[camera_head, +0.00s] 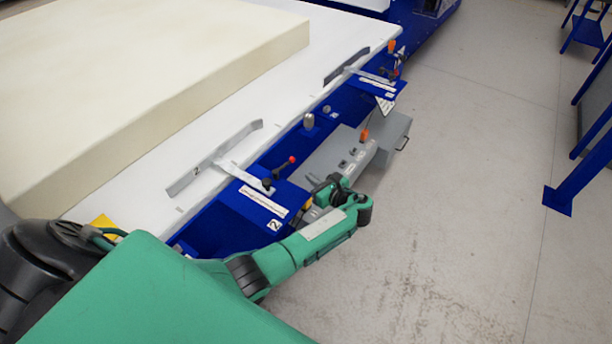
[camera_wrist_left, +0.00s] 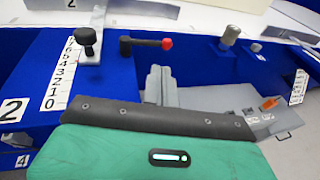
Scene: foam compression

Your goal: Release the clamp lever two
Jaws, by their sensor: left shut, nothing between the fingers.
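The dark wrist edge hides the finger bases. My right gripper is not in view.
A metal clamp bar (camera_head: 213,157) lies over the white table edge, near a large cream foam block (camera_head: 130,85). A grey control box (camera_head: 345,148) with an orange button sits close beyond my gripper. A second clamp block (camera_head: 378,87) is farther back. Open floor (camera_head: 460,190) is to the right.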

